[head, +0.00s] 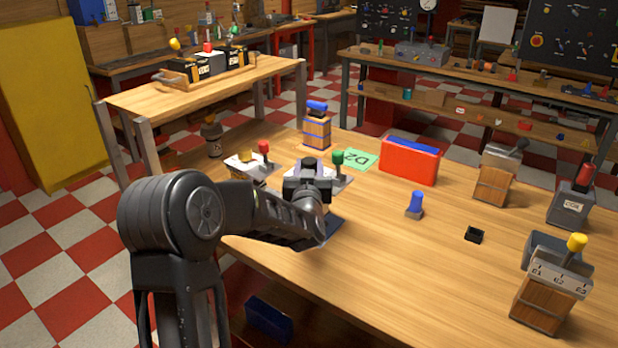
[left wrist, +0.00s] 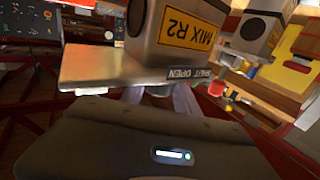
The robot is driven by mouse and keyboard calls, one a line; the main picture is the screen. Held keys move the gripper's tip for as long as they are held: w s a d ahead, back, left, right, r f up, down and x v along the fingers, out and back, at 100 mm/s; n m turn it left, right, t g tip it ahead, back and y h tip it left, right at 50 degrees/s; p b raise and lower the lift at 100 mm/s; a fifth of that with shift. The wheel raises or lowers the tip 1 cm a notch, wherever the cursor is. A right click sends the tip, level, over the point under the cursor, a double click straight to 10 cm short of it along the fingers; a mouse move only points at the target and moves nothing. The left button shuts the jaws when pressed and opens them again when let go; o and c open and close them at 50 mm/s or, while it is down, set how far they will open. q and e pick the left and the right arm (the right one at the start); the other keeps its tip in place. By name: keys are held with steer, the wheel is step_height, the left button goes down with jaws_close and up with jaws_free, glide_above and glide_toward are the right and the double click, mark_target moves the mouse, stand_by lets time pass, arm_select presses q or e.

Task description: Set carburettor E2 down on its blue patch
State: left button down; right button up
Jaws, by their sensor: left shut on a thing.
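My left gripper (head: 308,185) is shut on a carburettor (head: 342,178) with a green-knobbed lever, over the wooden table. My arm and gripper hide most of its body. In the left wrist view, the held carburettor (left wrist: 190,38) shows a "MIX R2" label and a plate marked "SHUT OPEN"; I cannot read E2 on it. My right gripper is not in view.
Close left stands a red-knobbed unit (head: 245,166). Behind are a wooden block with a blue top (head: 317,130), a green D2 patch (head: 361,160) and a red bin (head: 410,160). A blue knob piece (head: 415,205) and several lever units stand right. The table's front middle is clear.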

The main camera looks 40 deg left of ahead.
arm_select(q)
step_height(320, 180, down, 3)
steer(key=shift+f, duration=0.1)
steer(key=c, duration=0.9)
jaws_free()
steer(key=shift+r, duration=0.2)
steer(key=shift+s+d+f, duration=0.15)
steer(key=shift+s+d, duration=0.05)
steer(key=shift+s, duration=0.05)
steer(key=b+v, duration=0.1)
steer(key=v, duration=1)
